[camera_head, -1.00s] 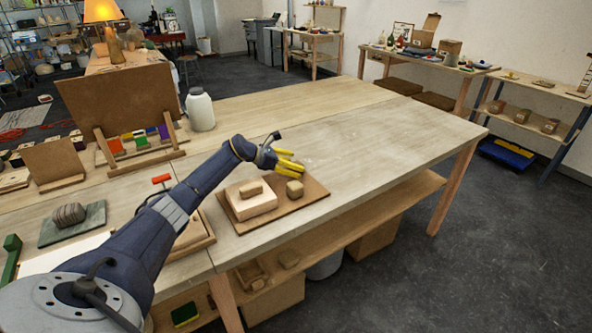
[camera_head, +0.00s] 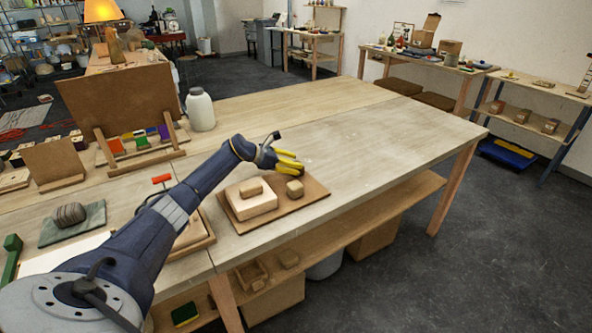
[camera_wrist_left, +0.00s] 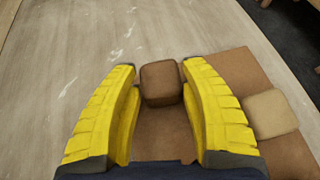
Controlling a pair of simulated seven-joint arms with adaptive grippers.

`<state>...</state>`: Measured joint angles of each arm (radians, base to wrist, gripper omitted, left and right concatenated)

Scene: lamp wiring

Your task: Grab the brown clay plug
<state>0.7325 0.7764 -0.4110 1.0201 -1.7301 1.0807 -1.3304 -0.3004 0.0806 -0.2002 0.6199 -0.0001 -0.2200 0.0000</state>
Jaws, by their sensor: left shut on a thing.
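The brown clay plug (camera_wrist_left: 160,83) is a small rounded brown block. In the left wrist view it sits between the tips of the two yellow fingers. My left gripper (camera_head: 289,164) is shut on it, low over the far edge of the brown board (camera_head: 313,193). In the head view the fingers hide the plug. A tan clay block (camera_head: 295,188) sits on the board just in front of the gripper; it also shows in the left wrist view (camera_wrist_left: 270,113), right of the fingers. My right gripper is not in view.
A pale block (camera_head: 250,203) with a smaller piece on top stands on the board's left part. A white jar (camera_head: 200,110) and an upright brown panel (camera_head: 120,100) stand farther back. The tabletop right of the board is clear.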

